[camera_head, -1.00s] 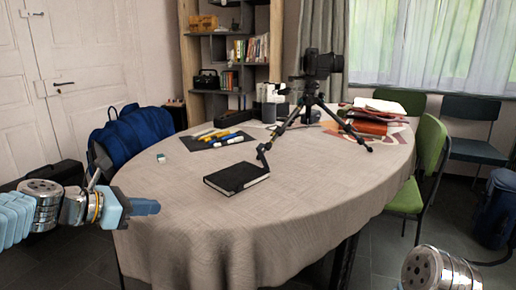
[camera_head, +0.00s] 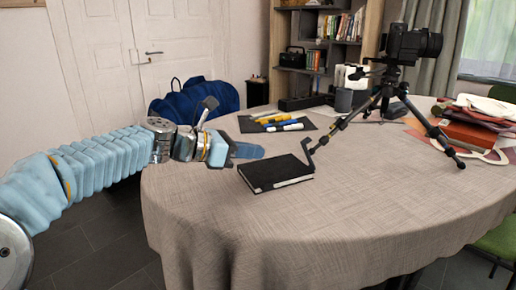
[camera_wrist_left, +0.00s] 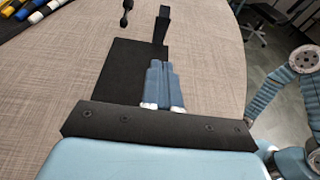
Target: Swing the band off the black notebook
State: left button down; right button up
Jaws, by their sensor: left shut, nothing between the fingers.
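The black notebook (camera_head: 276,173) lies closed on the cloth, near the table's left front edge; it also shows in the left wrist view (camera_wrist_left: 122,75). A stiff black band (camera_head: 308,152) stands up from its far right corner, close to a tripod foot. In the left wrist view the band (camera_wrist_left: 162,25) sticks out past the notebook's edge, apart from the tripod foot. My left gripper (camera_head: 262,151) is shut and empty, just left of the notebook in the head view. In the left wrist view its fingertips (camera_wrist_left: 160,64) overlap the notebook; their height above it is unclear.
A camera tripod (camera_head: 385,95) spreads its legs over the table's right half. Markers (camera_head: 280,122) lie on a dark mat behind the notebook. A grey cup (camera_head: 343,101) stands farther back. Books and papers (camera_head: 470,128) are at right. The cloth in front is clear.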

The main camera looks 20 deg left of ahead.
aim_at(303, 146)
pick_arm(q)
jog(key=x, duration=0.7)
jog(key=shift+w+d, duration=0.15)
jog(key=shift+w+d+r, duration=0.65)
jog(key=shift+w+d, duration=0.05)
jog(key=shift+w, duration=0.05)
jog(key=shift+w+d+r, duration=0.2)
jog(key=shift+w+d, duration=0.1)
jog(key=shift+w, duration=0.05)
jog(key=shift+d+r+p, duration=0.1)
jog(key=shift+p, duration=0.25)
